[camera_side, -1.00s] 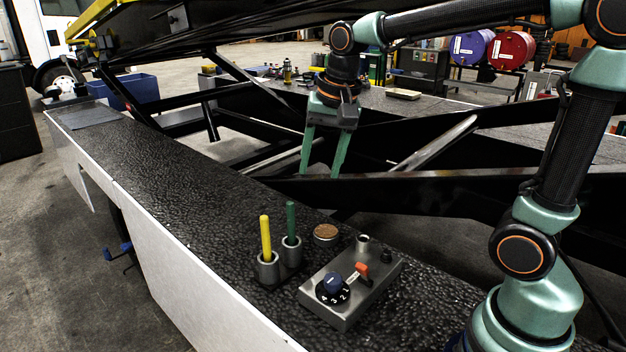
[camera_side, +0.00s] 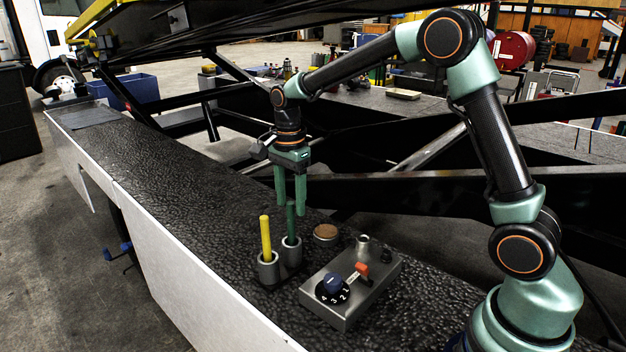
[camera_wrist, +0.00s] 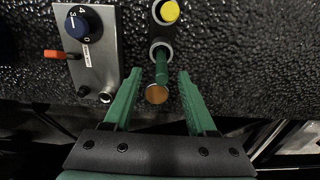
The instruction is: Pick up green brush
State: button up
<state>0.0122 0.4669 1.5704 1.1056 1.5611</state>
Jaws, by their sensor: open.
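The green brush (camera_side: 291,226) stands upright in a grey cup (camera_side: 291,252) on the black textured ledge. In the side view my gripper (camera_side: 290,212) points down at the brush's upper part, with its fingers apart. In the wrist view the green brush (camera_wrist: 161,68) shows between and ahead of the two open fingers of my gripper (camera_wrist: 150,85). The fingers look apart from the brush. The brush's lower end is hidden inside the cup.
A yellow brush (camera_side: 265,237) stands in a second cup just left of the green one. A grey control box (camera_side: 350,290) with a knob and red switch is at the right. A round brown-topped container (camera_side: 326,233) is close by.

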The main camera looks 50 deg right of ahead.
aim_at(291, 222)
jog(key=shift+w+f, duration=0.1)
jog(key=shift+f, duration=3.1)
grip_shut()
